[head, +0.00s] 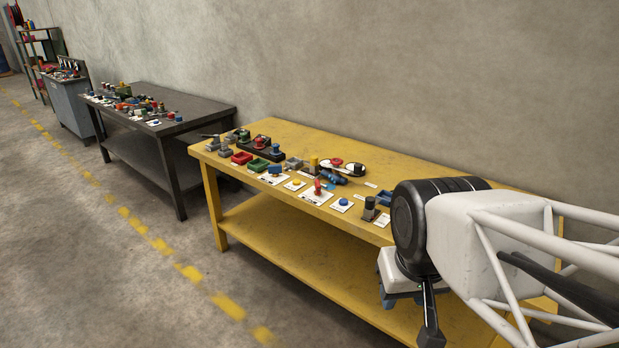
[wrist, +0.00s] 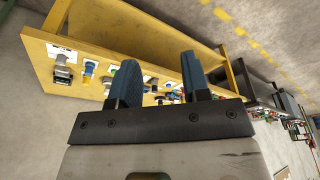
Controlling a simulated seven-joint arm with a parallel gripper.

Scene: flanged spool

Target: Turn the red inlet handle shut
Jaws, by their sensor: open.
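A small red handle (head: 317,187) stands on a white plate (head: 316,198) near the front edge of the yellow table, in the middle of the head view. Its exact turn angle is too small to tell. My gripper (wrist: 159,62) shows in the wrist view with its two blue fingers spread apart and nothing between them. In the head view it hangs at the right, in front of the table and well apart from the red handle. I cannot clearly pick out the red handle in the wrist view; the fingers and palm hide part of the table.
The yellow table (head: 285,135) also bears a blue button (head: 343,202), a yellow button (head: 296,182), red and green trays, and a black cylinder (head: 369,204) near the handle. A dark table (head: 195,110) stands farther left. The floor in front is clear.

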